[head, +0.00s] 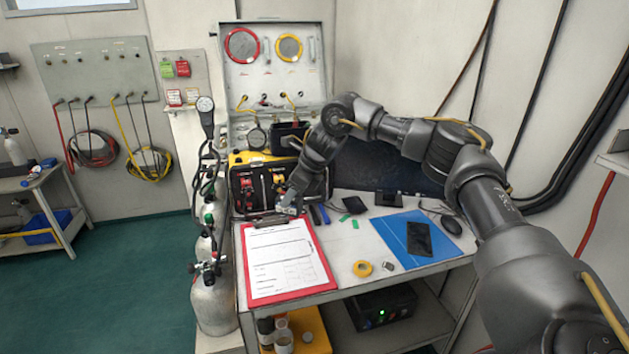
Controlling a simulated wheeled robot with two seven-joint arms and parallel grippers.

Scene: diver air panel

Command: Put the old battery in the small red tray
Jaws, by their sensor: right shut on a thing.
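My right gripper (290,204) reaches down from the right, just past the top edge of the red clipboard. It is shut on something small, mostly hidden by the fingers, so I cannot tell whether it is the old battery. I cannot make out a small red tray. A small grey object (388,266) lies on the bench beside a yellow tape roll (362,268); I cannot tell what it is. My left gripper is not in view.
The red clipboard (332,283) with a paper form covers the bench's left front. A blue mat (390,228) carries a black device (419,239). A yellow case (240,158) stands behind the gripper. Gas cylinders (213,300) stand at the bench's left side.

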